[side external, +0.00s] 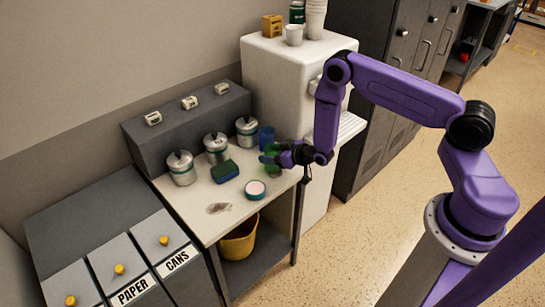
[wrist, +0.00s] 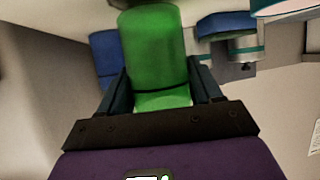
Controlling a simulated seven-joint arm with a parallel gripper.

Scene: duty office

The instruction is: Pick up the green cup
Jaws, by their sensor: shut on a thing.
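The green cup (side external: 271,152) is at the right end of the white counter top, partly hidden by my gripper (side external: 280,157) in the side view. In the wrist view the green cup (wrist: 153,50) sits between the two dark fingers of my gripper (wrist: 161,90), one on each side. The gripper is shut on it. I cannot tell whether the cup's base touches the counter.
A blue cup (side external: 266,136) stands close behind the green cup. A blue-green sponge (side external: 224,171), a round white-topped tin (side external: 255,190) and several lidded canisters (side external: 216,148) share the counter (side external: 190,205). A white dispenser (side external: 275,85) rises behind.

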